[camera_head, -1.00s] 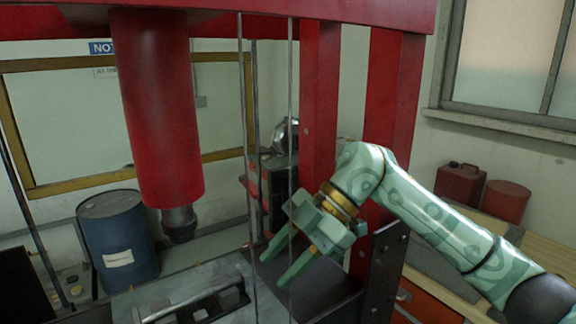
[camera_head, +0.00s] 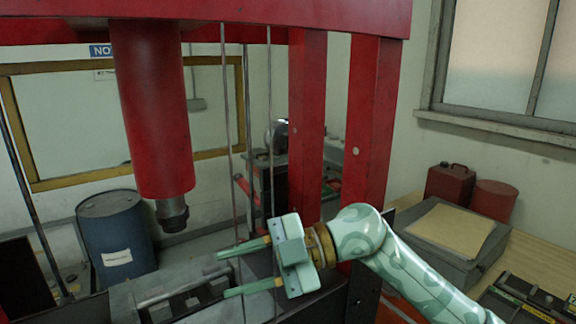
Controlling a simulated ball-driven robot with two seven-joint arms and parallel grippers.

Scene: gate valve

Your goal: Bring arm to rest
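My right arm (camera_head: 405,268) comes in from the lower right, with pale green patterned links. My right gripper (camera_head: 228,273) points left in front of the red press frame (camera_head: 368,130). Its two fingers are spread apart, and nothing shows between them except thin vertical rods and the press bed behind. The gripper is near the thin rods; I cannot tell whether it touches them. My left gripper is not in the head view. No gate valve can be made out.
The red press cylinder (camera_head: 152,110) hangs at left above a metal bar (camera_head: 180,290). A blue barrel (camera_head: 115,238) stands behind it. At right, a bench holds a red canister (camera_head: 450,183), a red tin (camera_head: 492,200) and a grey box (camera_head: 440,240) with a tan top.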

